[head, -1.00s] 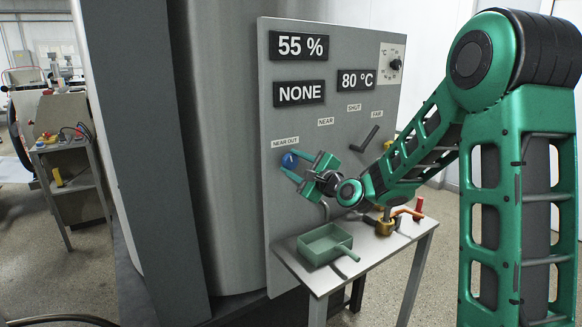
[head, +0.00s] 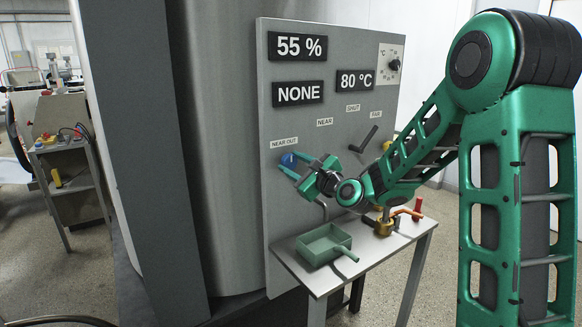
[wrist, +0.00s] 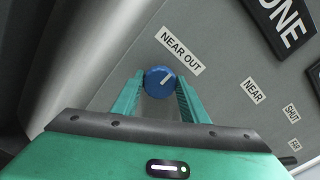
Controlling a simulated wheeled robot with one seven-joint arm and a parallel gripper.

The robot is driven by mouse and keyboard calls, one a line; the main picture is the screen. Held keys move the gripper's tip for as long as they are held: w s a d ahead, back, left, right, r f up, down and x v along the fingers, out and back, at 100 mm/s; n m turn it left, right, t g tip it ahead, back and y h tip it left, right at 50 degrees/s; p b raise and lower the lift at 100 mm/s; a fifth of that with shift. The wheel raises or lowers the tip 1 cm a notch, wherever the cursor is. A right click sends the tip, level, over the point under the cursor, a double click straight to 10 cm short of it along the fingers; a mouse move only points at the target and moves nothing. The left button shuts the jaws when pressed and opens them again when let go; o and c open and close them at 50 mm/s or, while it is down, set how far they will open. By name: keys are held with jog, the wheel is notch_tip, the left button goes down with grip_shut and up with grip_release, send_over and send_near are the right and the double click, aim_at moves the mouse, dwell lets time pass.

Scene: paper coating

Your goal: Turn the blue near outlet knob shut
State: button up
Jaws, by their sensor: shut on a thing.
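The blue near outlet knob (head: 289,160) is on the grey panel (head: 345,210), just under the "NEAR OUT" label. It also shows in the wrist view (wrist: 160,81), with a pale pointer line slanting up to the right. My gripper (head: 293,168) reaches the knob from the lower right. In the wrist view its two green fingers (wrist: 159,95) stand on either side of the knob, shut on it. The knob's sides are partly hidden by the fingertips.
A small table (head: 385,253) below the panel holds a green tray with a handle (head: 325,244) and brass and red-handled fittings (head: 384,226). A black lever (head: 365,139) is on the panel to the right, near the "SHUT" label. A large steel drum (head: 218,150) stands left.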

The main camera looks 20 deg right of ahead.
jog(key=shift+f, duration=0.3)
jog(key=o, duration=1.1)
jog(key=shift+c, duration=0.2)
jog(key=shift+r, duration=0.15)
jog(key=v, duration=1)
jog(key=shift+s, duration=0.3)
